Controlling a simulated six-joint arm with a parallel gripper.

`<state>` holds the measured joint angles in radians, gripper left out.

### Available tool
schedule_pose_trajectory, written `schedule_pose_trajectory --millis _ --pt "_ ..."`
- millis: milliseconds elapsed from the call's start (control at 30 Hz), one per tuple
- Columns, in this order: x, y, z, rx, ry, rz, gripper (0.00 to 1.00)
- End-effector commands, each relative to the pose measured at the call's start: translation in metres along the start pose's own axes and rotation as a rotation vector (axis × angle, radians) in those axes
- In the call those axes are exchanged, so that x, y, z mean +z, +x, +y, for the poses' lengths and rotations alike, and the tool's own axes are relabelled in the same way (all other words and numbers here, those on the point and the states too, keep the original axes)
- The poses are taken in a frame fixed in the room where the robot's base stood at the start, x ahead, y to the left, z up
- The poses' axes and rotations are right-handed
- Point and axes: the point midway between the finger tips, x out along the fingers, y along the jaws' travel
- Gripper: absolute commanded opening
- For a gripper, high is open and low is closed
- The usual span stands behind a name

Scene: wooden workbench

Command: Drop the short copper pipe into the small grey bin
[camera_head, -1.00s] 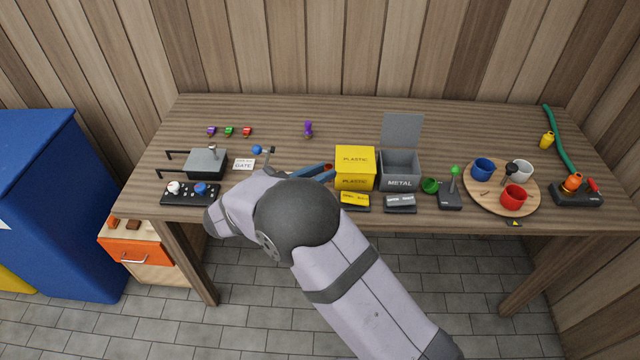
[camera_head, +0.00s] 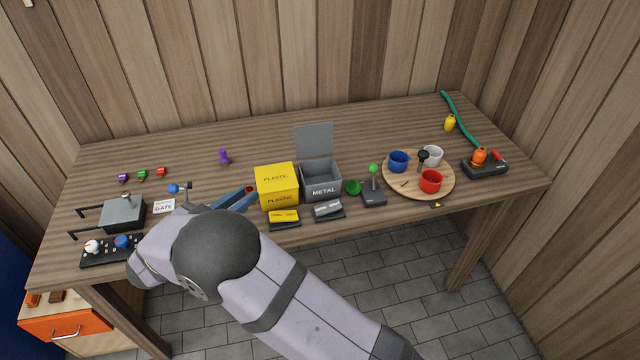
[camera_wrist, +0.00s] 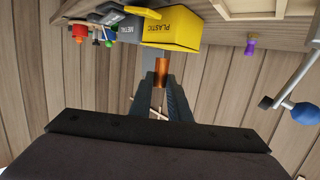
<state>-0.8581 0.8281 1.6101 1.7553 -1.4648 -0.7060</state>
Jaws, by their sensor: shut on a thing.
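The small grey bin (camera_head: 325,191), labelled METAL, stands on the bench with its grey lid (camera_head: 314,141) raised at the back. It also shows upside down in the wrist view (camera_wrist: 127,27). The short copper pipe (camera_wrist: 161,72) is clamped between the fingers of my gripper (camera_wrist: 161,86) in the wrist view. In the head view my gripper (camera_head: 238,197) is left of the yellow bin, with a small reddish-brown bit of the pipe (camera_head: 250,188) at its tips. The pipe is outside the grey bin. The grey bin's floor is hard to see.
A yellow bin (camera_head: 277,187), labelled PLASTIC, stands between my gripper and the grey bin. A green cup (camera_head: 353,188) and a green-knobbed joystick (camera_head: 373,190) are right of the grey bin. A round tray (camera_head: 399,187) with several mugs lies farther right.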

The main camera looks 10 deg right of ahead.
Motion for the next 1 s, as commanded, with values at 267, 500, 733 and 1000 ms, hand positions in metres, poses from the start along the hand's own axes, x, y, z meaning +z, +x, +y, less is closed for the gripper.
schedule_pose_trajectory --millis 267,500,733,1000 --pt "0.000 0.002 0.001 0.004 0.001 0.000 0.00" --pt "-0.005 0.032 0.016 0.070 0.016 0.000 0.00" --pt "-0.030 0.098 0.059 0.229 0.050 0.001 0.00" --pt "-0.063 0.163 0.119 0.354 0.074 0.001 0.00"
